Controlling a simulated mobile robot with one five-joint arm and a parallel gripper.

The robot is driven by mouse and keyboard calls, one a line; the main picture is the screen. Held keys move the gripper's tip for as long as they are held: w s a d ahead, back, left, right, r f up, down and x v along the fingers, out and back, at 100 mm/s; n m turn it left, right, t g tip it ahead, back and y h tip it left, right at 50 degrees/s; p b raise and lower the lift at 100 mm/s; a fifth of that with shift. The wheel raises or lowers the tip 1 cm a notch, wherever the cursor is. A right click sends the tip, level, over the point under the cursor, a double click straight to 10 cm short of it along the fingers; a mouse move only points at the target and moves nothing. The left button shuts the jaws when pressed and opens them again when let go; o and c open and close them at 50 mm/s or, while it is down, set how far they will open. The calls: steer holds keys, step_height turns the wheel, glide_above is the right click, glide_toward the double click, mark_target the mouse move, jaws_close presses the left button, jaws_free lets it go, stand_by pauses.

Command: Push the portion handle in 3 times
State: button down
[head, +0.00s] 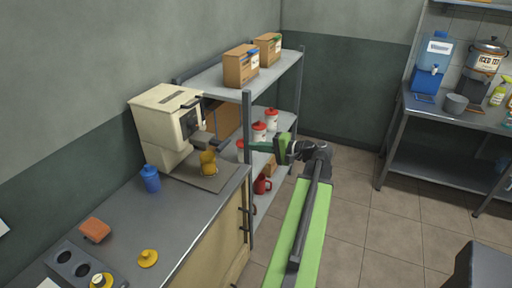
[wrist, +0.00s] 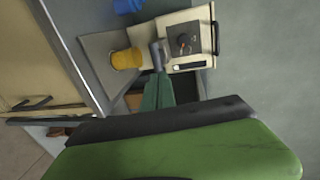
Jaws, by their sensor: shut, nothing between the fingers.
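The cream press (head: 163,125) stands on the grey counter, with a dark front panel. A grey handle (head: 205,138), which looks like the portion handle, sticks out from its front; it also shows in the wrist view (wrist: 157,53). A yellow cup (head: 208,162) stands below and beside it on the machine's base plate; the wrist view shows the cup left of the handle (wrist: 126,59). My gripper (head: 250,147) is shut and empty, its green fingers pointing at the handle. In the wrist view the fingertips (wrist: 159,76) line up with the handle's end; the head view shows a gap between them.
A metal shelf (head: 247,120) with boxes and red-lidded jars stands close behind my gripper. A blue cup (head: 150,179), an orange block (head: 95,230) and a yellow lid (head: 147,258) lie on the counter (head: 178,222). Open floor is at right.

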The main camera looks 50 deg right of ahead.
steer(key=w+a+f+n+g+y+p, duration=0.1)
steer(key=w+a+n+g+p, duration=0.3)
steer(key=a, duration=0.5)
steer(key=w+a+n+g+y+p, duration=0.1)
steer(key=w+a+g+p, duration=0.25)
steer(key=w+a, duration=0.45)
steer(key=w+a+f+n+g+y+p, duration=0.1)
steer(key=w+a+n+g+p, duration=0.2)
steer(key=a, duration=0.8)
steer(key=a+r+n+g+h+p, duration=0.1)
steer(key=a+n+g+h+p, duration=0.1)
steer(key=a, duration=0.9)
steer(key=s+a+r+n+g+h+p, duration=0.1)
steer(key=a+r+n+g+h+p, duration=0.1)
steer(key=a+p, duration=0.6)
steer(key=a+n+g+h, duration=0.1)
steer(key=a+n+h, duration=0.1)
steer(key=a+n, duration=0.1)
steer(key=shift+s+a+r+n, duration=0.15)
steer(key=shift+s+a+n, duration=0.05)
steer(key=shift+a+n, duration=0.25)
